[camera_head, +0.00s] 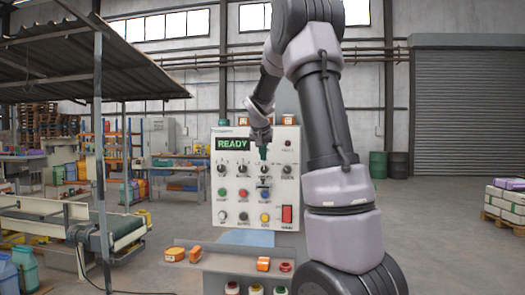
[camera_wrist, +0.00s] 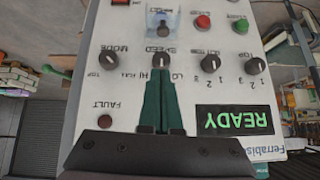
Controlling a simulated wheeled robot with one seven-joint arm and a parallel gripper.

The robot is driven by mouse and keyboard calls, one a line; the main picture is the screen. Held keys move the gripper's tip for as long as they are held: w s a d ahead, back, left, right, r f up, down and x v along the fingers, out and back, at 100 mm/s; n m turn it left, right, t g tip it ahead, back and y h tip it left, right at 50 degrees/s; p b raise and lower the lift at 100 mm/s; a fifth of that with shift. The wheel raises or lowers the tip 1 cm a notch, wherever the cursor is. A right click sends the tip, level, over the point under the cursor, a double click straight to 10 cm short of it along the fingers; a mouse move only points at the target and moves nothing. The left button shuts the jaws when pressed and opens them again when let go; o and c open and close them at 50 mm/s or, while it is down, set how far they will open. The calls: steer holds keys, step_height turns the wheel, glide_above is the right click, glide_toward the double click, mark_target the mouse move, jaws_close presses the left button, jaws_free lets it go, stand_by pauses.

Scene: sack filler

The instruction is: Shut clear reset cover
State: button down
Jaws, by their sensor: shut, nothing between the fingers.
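The clear reset cover (camera_wrist: 162,14) shows in the wrist view as a pale, see-through box shape at the top edge, around a dark blue button. In the head view the cover (camera_head: 263,184) is small, on the panel's right half below the knob row; its exact angle is hard to tell. My gripper (camera_head: 263,157) is in front of the upper panel, above the cover. In the wrist view my gripper (camera_wrist: 161,76) has its green fingers together and empty, tips by the SPEED knob (camera_wrist: 162,61), apart from the cover. Whether the tips touch the knob is unclear.
The control panel (camera_head: 228,175) has a lit READY display (camera_head: 231,144), several knobs and coloured buttons, and a red rocker switch (camera_head: 287,214). A shelf below holds orange items (camera_head: 263,264). A conveyor (camera_head: 120,229) stands at left. The floor at right is mostly open.

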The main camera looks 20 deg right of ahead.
mark_target(264, 184)
steer(key=x, duration=0.4)
steer(key=shift+s, duration=0.1)
steer(key=shift+a+f, duration=0.2)
steer(key=shift+f, duration=1.8)
steer(key=shift+f, duration=0.1)
